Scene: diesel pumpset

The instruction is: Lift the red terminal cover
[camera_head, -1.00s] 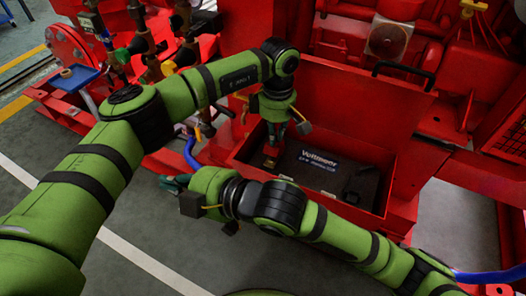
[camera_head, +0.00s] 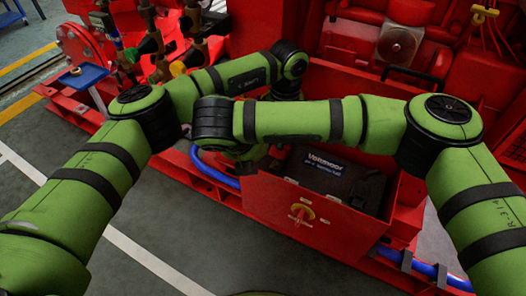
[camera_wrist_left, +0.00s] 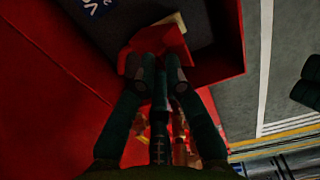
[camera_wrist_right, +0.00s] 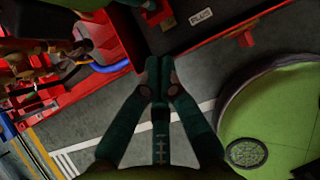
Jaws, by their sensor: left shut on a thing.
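The red terminal cover (camera_wrist_left: 165,42) shows in the left wrist view, at the dark battery's edge inside the red box. My left gripper (camera_wrist_left: 160,72) is shut on it, with a fingertip on each side. In the head view my right arm hides the left gripper and the cover. The black battery (camera_head: 340,180) with white lettering sits in the red box (camera_head: 285,215). In the right wrist view my right gripper (camera_wrist_right: 160,72) has its fingertips together, with nothing seen between them, over the floor beside the box.
A blue hose (camera_head: 212,173) runs along the left of the box. A blue tray (camera_head: 84,76) stands at the left. My right arm crosses over the box close to my left forearm. Grey floor lies open in front.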

